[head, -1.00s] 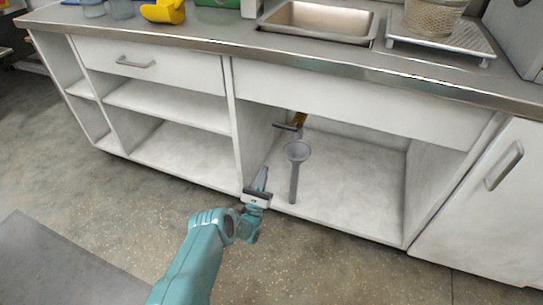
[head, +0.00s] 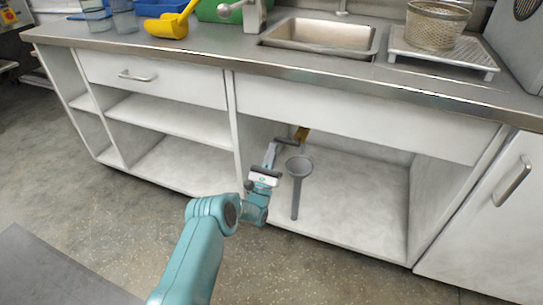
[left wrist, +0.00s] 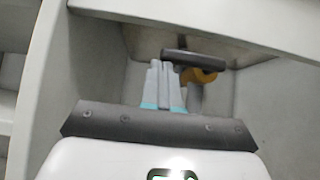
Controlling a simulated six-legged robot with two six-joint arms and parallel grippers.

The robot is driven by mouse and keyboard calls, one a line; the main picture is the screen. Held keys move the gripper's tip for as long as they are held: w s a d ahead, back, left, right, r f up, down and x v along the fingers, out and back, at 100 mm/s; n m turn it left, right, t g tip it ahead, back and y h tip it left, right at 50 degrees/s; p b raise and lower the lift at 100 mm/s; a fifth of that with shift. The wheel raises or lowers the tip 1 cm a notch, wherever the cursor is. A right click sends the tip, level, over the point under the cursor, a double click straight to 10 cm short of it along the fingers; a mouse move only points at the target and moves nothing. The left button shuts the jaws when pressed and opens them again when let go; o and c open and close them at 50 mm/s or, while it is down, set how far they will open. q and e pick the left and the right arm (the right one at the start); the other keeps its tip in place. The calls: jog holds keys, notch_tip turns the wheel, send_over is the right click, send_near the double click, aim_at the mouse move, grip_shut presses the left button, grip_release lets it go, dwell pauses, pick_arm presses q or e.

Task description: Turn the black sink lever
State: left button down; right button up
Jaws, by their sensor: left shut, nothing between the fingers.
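The black lever (head: 287,140) is a short dark bar inside the open cabinet under the sink, by the brass-coloured valve (head: 301,133). In the left wrist view the lever (left wrist: 195,58) lies nearly level, sloping slightly down to the right, in front of the orange-brass valve (left wrist: 203,76). My left gripper (head: 272,148) reaches into the cabinet with its fingers shut and empty. In the left wrist view its fingertips (left wrist: 160,64) are just below the lever's left end; I cannot tell whether they touch it. My right gripper is not in view.
A grey funnel-topped pipe (head: 297,185) stands just right of my left gripper. A cabinet divider (head: 236,135) is on the left, and the counter edge (head: 330,78) runs above. The sink (head: 320,34) is set in the counter. The cabinet floor to the right is clear.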

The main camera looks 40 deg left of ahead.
pick_arm(q)
jog(key=shift+m+h, duration=0.4)
jog(key=shift+h, duration=0.1)
jog(key=d+r+m+g+h, duration=0.1)
jog(key=r+m+g+h, duration=0.4)
jog(key=m, duration=0.8)
jog(key=d+r+m+g+h, duration=0.2)
jog(key=r+m+g+h, duration=0.4)
jog(key=m+h, duration=0.4)
jog(key=shift+w+d+m+p, duration=0.2)
jog(key=shift+w+m+p, duration=0.2)
jog(key=shift+m, duration=1.3)
jog(key=shift+r, duration=0.1)
